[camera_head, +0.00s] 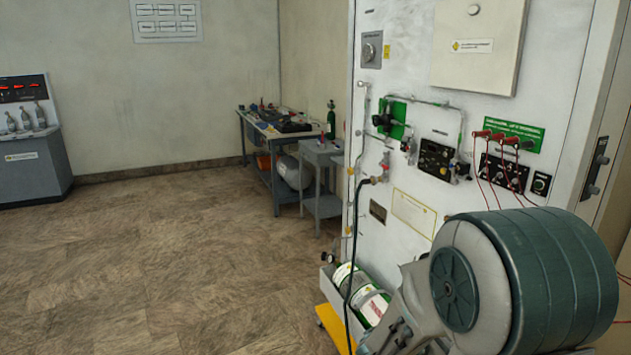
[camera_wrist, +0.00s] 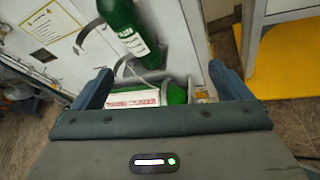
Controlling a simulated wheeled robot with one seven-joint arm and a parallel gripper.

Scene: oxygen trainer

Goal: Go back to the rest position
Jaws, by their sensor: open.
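My gripper (camera_wrist: 162,88) shows in the wrist view with its two blue-grey fingers wide apart and nothing between them. Past the fingers are an upright green cylinder (camera_wrist: 125,25) in a bracket on a pale panel and a white-and-green cylinder (camera_wrist: 130,99) lying below it. I cannot tell how far the fingers are from them. In the head view my arm fills the lower right, in front of the white trainer panel (camera_head: 408,235). The gripper's fingers are hidden there.
White-and-green cylinders (camera_head: 362,290) lie at the panel's foot by a yellow plate (camera_head: 337,328). A black hose (camera_head: 352,235) hangs there. A workbench (camera_head: 263,140) and small grey table (camera_head: 322,180) stand behind, a grey console (camera_head: 30,160) far left. The floor (camera_head: 170,260) at left is clear.

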